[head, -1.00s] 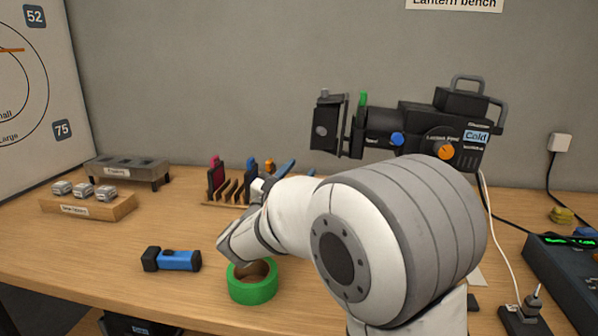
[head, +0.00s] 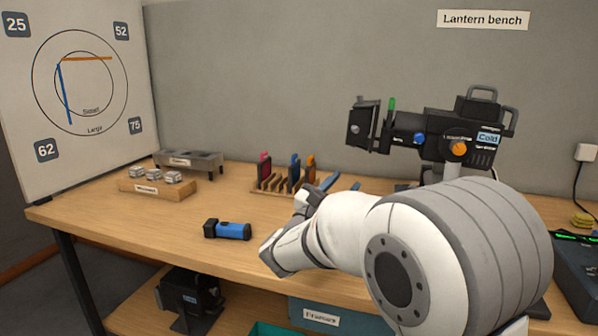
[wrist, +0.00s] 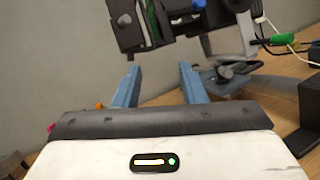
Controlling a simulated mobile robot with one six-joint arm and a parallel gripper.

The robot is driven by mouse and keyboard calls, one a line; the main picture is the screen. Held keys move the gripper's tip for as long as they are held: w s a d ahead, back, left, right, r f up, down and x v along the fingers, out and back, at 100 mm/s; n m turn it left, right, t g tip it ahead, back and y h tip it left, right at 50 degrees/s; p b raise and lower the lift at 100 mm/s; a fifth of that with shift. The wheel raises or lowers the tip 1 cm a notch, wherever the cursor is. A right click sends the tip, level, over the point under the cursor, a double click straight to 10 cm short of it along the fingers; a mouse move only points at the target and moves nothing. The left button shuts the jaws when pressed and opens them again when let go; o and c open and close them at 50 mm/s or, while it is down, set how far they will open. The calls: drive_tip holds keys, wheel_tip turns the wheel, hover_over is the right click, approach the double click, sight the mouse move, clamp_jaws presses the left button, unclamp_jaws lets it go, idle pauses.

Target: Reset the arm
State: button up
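My gripper (head: 346,183) is at the end of my white and grey arm, above the wooden bench and mostly behind the arm's wrist in the head view. In the wrist view my gripper (wrist: 159,70) shows two blue fingers held well apart with nothing between them. Beyond the fingertips stands the black stage lantern (head: 435,135), whose lower part (wrist: 150,25) fills the top of the wrist view. The fingers look apart from it.
A blue torch (head: 228,230) lies on the bench (head: 110,222) left of my arm. A rack of coloured pieces (head: 270,186), a grey stand (head: 188,160) and a wooden block with metal cubes (head: 157,189) stand behind it. A console (head: 578,270) is at the right.

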drive_tip(key=s+d+f+m+g+y+p, duration=0.3)
drive_tip(key=s+d+m+g+p, duration=0.6)
drive_tip(key=s+d+m+g, duration=0.55)
drive_tip(key=s+a+m+y+p, duration=0.3)
drive_tip(key=s+a+m+y, duration=0.1)
drive_tip(key=s, duration=0.4)
drive_tip(key=s+a+m+y+p, duration=0.4)
drive_tip(key=s+m+y, duration=0.2)
drive_tip(key=s, duration=0.2)
drive_tip(key=shift+a+f+y, duration=0.3)
drive_tip(key=shift+a+f, duration=0.05)
drive_tip(key=shift+a, duration=0.05)
